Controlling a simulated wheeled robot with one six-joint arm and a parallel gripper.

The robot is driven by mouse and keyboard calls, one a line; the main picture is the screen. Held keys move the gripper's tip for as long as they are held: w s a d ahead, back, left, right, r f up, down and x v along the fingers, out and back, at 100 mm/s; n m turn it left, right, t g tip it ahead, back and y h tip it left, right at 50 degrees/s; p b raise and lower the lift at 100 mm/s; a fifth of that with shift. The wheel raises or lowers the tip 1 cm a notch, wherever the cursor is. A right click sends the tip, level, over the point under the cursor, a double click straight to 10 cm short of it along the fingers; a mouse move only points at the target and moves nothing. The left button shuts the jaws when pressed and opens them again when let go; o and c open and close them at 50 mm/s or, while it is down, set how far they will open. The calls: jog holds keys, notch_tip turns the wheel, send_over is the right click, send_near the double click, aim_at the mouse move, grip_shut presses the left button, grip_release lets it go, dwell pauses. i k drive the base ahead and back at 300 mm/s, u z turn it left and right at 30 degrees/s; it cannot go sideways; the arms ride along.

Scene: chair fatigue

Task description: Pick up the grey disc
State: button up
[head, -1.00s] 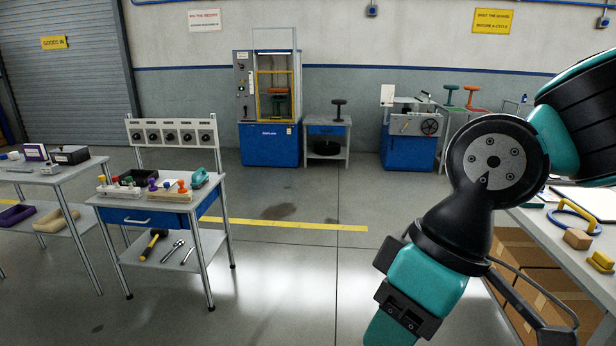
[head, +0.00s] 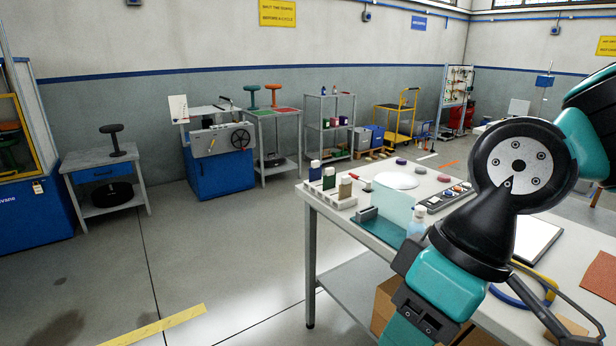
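No disc shows as clearly grey. Small round discs lie on the far part of the white-topped table at right: a purple one (head: 401,161), a dark one (head: 420,170) and a pinkish one (head: 444,178). The dark one is too small for me to be sure of its colour. A larger flat whitish round piece (head: 396,181) lies just in front of them. My arm crosses the right side of the view, over the table's near part, and hides some of it. My gripper's fingers are not in view.
The table (head: 316,208) also bears bottles in a white rack (head: 330,197), a clear upright panel (head: 394,207), and a dark tray of small parts (head: 447,197). Cardboard boxes (head: 386,308) stand under it. The floor (head: 230,255) left of the table is clear.

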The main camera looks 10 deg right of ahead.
aim_at(418, 171)
jog(key=z, duration=0.4)
jog(key=i, duration=0.85)
jog(key=z, duration=0.35)
jog(key=k, duration=0.45)
jog(key=u, duration=0.6)
jog(key=i, duration=0.6)
jog(key=z, duration=1.05)
